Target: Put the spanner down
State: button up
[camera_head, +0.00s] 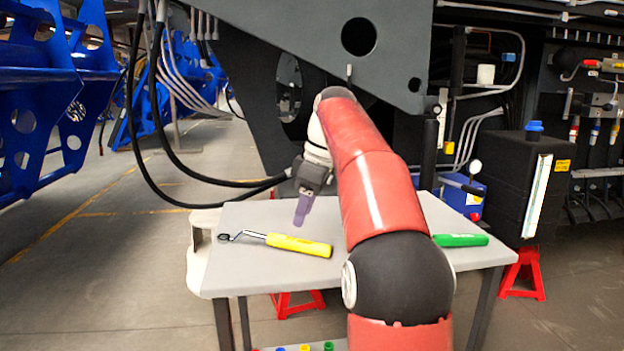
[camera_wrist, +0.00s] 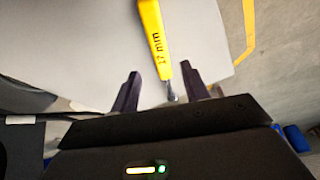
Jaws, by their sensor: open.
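The spanner (camera_head: 300,245) lies on the grey table, its yellow handle to the right and its dark ring end to the left. In the wrist view, the spanner's yellow handle (camera_wrist: 157,42) is marked "17 mm", and its metal shaft runs down between my fingers. My gripper (camera_head: 302,216) points down just behind the spanner in the head view, its purple fingers near the handle. In the wrist view my gripper (camera_wrist: 161,75) is open, with a gap on both sides of the spanner. I cannot tell the exact height of the fingers above the table.
The table (camera_head: 240,280) has free grey surface around the spanner. A green-handled tool (camera_head: 460,240) lies at its right side, partly behind my arm. The dark machine chassis (camera_head: 270,60) with hanging black hoses stands close behind the table.

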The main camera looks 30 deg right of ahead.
jog(key=p+v, duration=0.1)
jog(key=v, duration=0.5)
jog(key=shift+r+p, duration=0.35)
jog(key=shift+p, duration=0.05)
jog(key=s+a+f+m+h, duration=0.1)
jog(key=s+a+f+m, duration=0.15)
jog(key=s+a, duration=0.4)
jog(key=s+a+f+m+t, duration=0.1)
jog(key=s+a+f+m, duration=0.2)
jog(key=s+f, duration=0.6)
jog(key=s+a+f+m+t+h, duration=0.1)
jog(key=s+a+f+m, duration=0.3)
jog(key=s+f, duration=0.5)
jog(key=shift+s+a+f+t+h, duration=0.35)
jog(key=shift+a+f+t, duration=0.35)
jog(key=shift+f, duration=0.15)
jog(key=shift+o, duration=0.4)
jog(key=shift+m, duration=0.25)
